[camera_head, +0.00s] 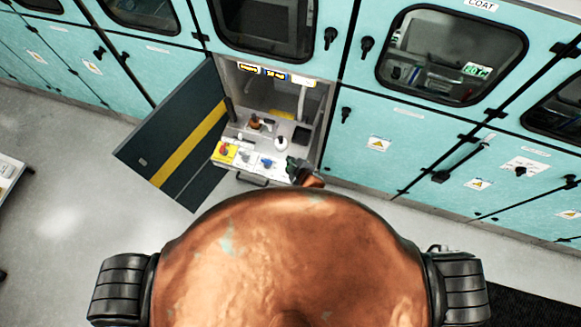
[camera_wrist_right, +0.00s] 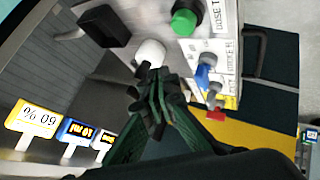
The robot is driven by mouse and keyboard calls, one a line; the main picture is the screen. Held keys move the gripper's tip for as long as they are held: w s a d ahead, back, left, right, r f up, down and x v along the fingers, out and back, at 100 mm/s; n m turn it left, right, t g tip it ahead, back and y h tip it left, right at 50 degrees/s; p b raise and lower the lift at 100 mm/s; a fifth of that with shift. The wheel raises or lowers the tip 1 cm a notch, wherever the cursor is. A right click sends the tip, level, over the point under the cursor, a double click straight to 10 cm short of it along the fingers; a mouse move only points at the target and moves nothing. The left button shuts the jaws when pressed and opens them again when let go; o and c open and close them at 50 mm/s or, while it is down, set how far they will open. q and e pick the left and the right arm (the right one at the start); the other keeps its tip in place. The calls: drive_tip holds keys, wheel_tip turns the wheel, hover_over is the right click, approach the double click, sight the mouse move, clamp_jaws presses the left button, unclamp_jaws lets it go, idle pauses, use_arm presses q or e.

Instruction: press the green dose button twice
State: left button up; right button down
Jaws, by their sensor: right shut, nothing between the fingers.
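The green dose button (camera_wrist_right: 184,21) is a round green cap on a dark collar at the top of the right wrist view, beside a white label that begins "DOSE". My right gripper (camera_wrist_right: 152,84) is shut and empty. In that picture its fingertips are below and left of the button, apart from it, and overlap a round white vessel (camera_wrist_right: 150,53). In the head view my right gripper (camera_head: 293,164) is at the right front of the module's panel, where I cannot make out the green button. My left gripper is out of view.
A blue knob (camera_wrist_right: 204,74) and a red knob (camera_wrist_right: 216,114) lie along the same panel (camera_head: 245,165). A brown bottle (camera_head: 255,122) and a black square (camera_head: 301,135) are behind. The module's dark door (camera_head: 180,137) stands open at left. Yellow and blue signs (camera_wrist_right: 38,117) hang inside.

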idle(0.5)
drive_tip(key=s+d+f+m+g+h+b, duration=0.1)
drive_tip(key=s+d+f+m+b, duration=0.1)
drive_tip(key=s+d+f, duration=0.6)
drive_tip(key=s+d+f+m+g+h+b, duration=0.1)
drive_tip(key=s+d+f+m+b, duration=0.3)
drive_tip(key=f, duration=0.7)
drive_tip(key=s+d+f+g+h+b, duration=0.1)
drive_tip(key=s+d+f+g, duration=0.15)
drive_tip(key=d+f, duration=0.65)
drive_tip(key=s+d+f+m+g+b, duration=0.1)
drive_tip(key=s+d+f, duration=0.3)
drive_tip(key=s, duration=0.7)
drive_tip(key=s+d+f+m+g+b, duration=0.1)
drive_tip(key=s+d+f+m+b, duration=0.2)
drive_tip(key=s+f, duration=0.5)
drive_tip(key=s+d+f+m+g+h+b, duration=0.1)
drive_tip(key=s+d+f, duration=0.5)
drive_tip(key=s, duration=0.8)
drive_tip(key=shift+s+f+m+b, duration=0.2)
drive_tip(key=shift+s+m+b, duration=0.1)
drive_tip(key=shift+m+b, duration=0.3)
